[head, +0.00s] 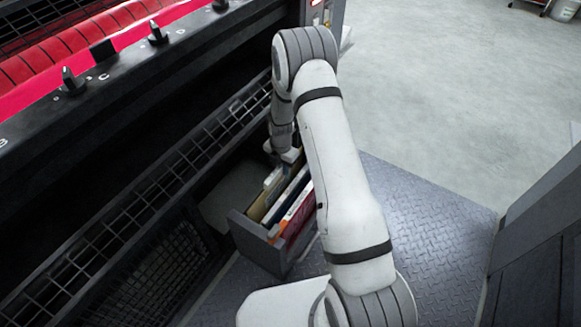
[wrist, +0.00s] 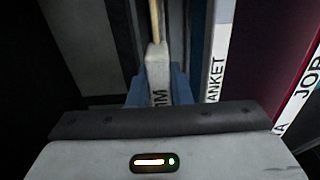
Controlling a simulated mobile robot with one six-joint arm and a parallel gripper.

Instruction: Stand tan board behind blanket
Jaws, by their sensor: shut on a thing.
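The tan board (head: 264,203) stands on edge in a grey open-topped box, at the left of the row. In the wrist view its thin tan edge (wrist: 154,24) runs up to a pale end with a letter M partly showing. My gripper (wrist: 157,88) is shut on this board, with one blue finger on each side. In the head view my gripper (head: 285,156) is at the far end of the box, partly hidden by my arm. The blanket divider (wrist: 217,65), its white edge reading "ANKET", stands just right of the held board, apart from it.
The grey box (head: 258,248) sits low beside the dark machine. A maroon divider (wrist: 275,50) with a white "JO" label stands farther right in it. A black mesh rail (head: 150,205) runs along the left. Metal tread-plate floor (head: 430,220) is clear at the right.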

